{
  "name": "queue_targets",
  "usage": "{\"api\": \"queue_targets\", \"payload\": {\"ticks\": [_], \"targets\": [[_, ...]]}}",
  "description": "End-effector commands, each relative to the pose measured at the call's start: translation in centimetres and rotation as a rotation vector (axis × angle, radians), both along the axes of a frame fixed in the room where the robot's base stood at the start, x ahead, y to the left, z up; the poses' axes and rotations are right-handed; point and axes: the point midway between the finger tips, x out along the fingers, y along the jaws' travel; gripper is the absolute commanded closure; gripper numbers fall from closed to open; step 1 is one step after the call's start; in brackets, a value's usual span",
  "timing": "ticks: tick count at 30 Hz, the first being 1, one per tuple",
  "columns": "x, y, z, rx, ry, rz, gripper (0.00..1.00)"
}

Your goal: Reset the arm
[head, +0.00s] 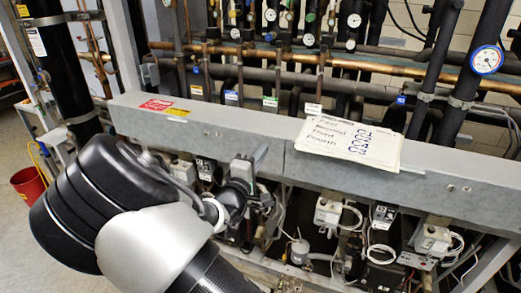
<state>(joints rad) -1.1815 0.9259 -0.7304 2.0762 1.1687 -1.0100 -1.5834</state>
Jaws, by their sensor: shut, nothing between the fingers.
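My arm reaches in from the bottom left of the head view, with a dark rounded joint and a white link. My gripper (256,158) is at the arm's far end, left of the picture's middle. It is shut and empty, and its grey fingers point up and to the right. It shows in front of the long grey beam (440,172) of the rack; I cannot tell whether it touches the beam. Part of the beam is hidden behind my arm.
A paper sign (349,142) rests against the beam, right of my gripper. Dark pipes with gauges such as the blue-rimmed one (486,60) stand behind. Control boxes (334,214) and loose cables hang below. A red bucket (28,184) stands on the floor at left.

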Motion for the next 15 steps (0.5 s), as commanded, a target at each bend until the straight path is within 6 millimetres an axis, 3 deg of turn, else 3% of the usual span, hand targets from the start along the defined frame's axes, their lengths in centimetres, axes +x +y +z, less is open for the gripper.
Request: {"api": "queue_targets", "payload": {"ticks": [6, 15], "targets": [[-4.8, 2.3, -0.2, 0.003, 0.003, 0.006, 1.00], [-7.5, 3.2, -0.3, 0.021, 0.013, 0.004, 1.00]]}}
